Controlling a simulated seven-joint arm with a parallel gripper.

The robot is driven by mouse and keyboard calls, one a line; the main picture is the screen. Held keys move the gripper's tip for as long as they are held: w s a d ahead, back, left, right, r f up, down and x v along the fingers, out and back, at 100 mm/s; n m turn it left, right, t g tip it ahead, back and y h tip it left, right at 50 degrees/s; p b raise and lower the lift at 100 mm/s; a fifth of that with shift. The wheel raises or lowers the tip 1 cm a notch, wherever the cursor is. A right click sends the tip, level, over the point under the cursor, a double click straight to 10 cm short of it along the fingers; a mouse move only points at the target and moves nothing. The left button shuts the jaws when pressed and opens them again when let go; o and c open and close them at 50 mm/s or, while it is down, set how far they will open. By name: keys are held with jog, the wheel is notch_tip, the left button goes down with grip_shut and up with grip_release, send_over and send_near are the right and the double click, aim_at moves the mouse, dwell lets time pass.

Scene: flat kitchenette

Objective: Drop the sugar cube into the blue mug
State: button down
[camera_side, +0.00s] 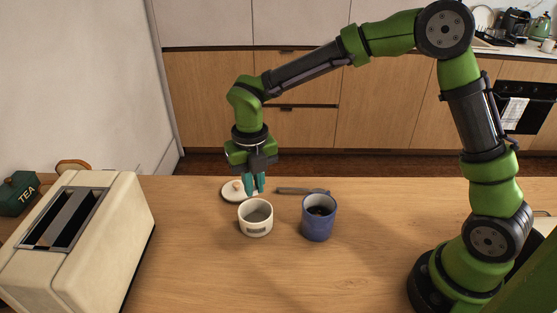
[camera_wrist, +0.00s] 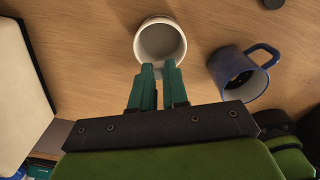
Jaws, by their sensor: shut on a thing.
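My gripper (camera_side: 254,186) is above the table, just behind and over the rim of a white pot (camera_side: 255,229). Its teal fingers also show in the wrist view (camera_wrist: 160,70), close together with a narrow gap, overlapping the pot's near rim. They are shut on the sugar cube, which is small and mostly hidden between the fingertips. The blue mug (camera_side: 318,229) stands upright to the right of the white pot, with dark liquid inside. In the wrist view the mug (camera_wrist: 227,66) is to the right of the fingers, apart from them, its handle pointing up and right.
A white lid with a knob (camera_side: 232,195) lies behind the pot. A dark flat utensil (camera_side: 300,191) lies behind the mug. A cream toaster (camera_side: 100,230) and a green tea tin (camera_side: 18,195) are at the left. The front middle of the table is clear.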

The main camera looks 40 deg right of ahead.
jog(key=shift+r, duration=0.1)
jog(key=s+d+r+m, duration=0.4)
jog(key=s+d+m, duration=0.5)
jog(key=s+d, duration=0.2)
jog(key=shift+f, duration=2.95)
jog(key=c, duration=1.1)
grip_release()
jog(key=shift+o, duration=0.2)
jog(key=shift+r, duration=0.1)
